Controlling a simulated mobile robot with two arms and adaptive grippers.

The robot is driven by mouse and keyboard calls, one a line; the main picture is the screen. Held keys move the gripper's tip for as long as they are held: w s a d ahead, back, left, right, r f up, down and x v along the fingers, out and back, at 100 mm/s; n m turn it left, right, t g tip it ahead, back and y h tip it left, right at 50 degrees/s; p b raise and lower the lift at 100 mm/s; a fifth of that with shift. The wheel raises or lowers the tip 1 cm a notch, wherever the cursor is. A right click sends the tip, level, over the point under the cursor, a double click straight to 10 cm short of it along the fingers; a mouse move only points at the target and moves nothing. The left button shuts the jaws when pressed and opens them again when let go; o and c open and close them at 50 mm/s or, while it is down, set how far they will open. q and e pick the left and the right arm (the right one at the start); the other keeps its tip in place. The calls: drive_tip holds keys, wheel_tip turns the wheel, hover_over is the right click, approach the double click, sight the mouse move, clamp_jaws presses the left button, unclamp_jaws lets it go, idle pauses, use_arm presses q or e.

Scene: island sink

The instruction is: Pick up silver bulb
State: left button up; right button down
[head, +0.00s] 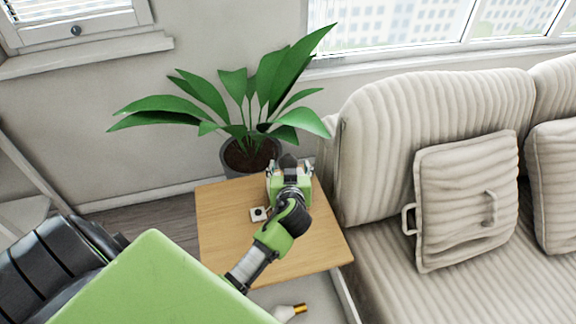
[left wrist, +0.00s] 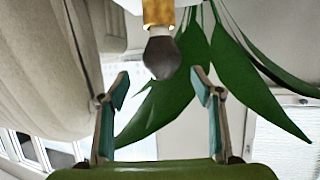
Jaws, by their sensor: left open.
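The silver bulb (left wrist: 162,56) is dark grey with a gold base (left wrist: 158,12), and shows at the top middle of the left wrist view. It lies between the lines of the fingers, slightly beyond the tips, with no finger touching it. In the head view a dark grey rounded shape (head: 289,160), likely this bulb, shows just past my left gripper (head: 289,170). The gripper also shows in the left wrist view (left wrist: 160,83), with its two fingers spread apart and empty. The arm hides the bulb's lower part in the head view. My right gripper is not seen.
A wooden side table (head: 225,245) stands below the gripper, with a small white block with a dark hole (head: 259,214) on it. A potted plant (head: 250,155) spreads leaves close behind. A striped sofa (head: 385,150) is right. A white bulb with gold base (head: 290,312) lies lower down.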

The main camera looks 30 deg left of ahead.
sight(288, 164)
use_arm(q)
drive_tip(key=x, duration=0.5)
drive_tip(key=shift+s+a+f, duration=0.1)
drive_tip(key=shift+s, duration=0.05)
drive_tip(key=c, duration=1.2)
